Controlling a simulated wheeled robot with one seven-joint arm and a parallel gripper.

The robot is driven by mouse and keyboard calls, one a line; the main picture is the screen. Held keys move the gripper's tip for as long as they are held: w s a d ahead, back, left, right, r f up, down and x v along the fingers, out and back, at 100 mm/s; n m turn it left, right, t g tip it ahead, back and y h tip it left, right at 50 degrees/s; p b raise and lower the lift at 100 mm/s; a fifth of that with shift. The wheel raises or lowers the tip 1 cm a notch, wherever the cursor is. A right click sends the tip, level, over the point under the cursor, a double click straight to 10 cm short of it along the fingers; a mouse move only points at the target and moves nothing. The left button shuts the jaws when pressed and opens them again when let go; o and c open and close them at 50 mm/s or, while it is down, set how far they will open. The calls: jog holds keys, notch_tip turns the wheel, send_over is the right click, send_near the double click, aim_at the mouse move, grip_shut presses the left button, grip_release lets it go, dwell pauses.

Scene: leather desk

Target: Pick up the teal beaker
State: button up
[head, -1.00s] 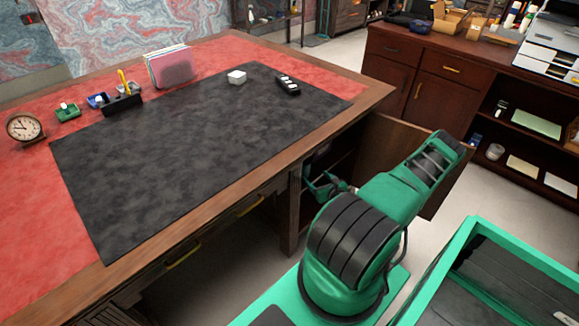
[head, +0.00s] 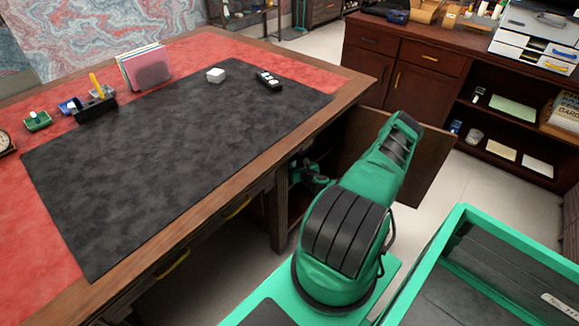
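I cannot make out a teal beaker in the head view. My gripper (head: 309,176) is at the open cupboard (head: 300,204) in the right end of the desk, partly in its dark opening. It is small and dark there, and my arm hides part of the area. I cannot tell whether its fingers are open or shut, or whether anything is between them. The inside of the cupboard is mostly in shadow.
The open cupboard door (head: 428,172) stands behind my arm. The desk's wooden edge (head: 215,200) runs close on the left. A dark sideboard (head: 400,75) stands behind.

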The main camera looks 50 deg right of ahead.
jog(key=shift+w+d+f, duration=0.15)
jog(key=shift+w+f, duration=0.05)
jog(key=shift+w, duration=0.4)
jog(key=c, duration=1.2)
jog(key=shift+c, duration=0.2)
jog(key=shift+r, duration=0.1)
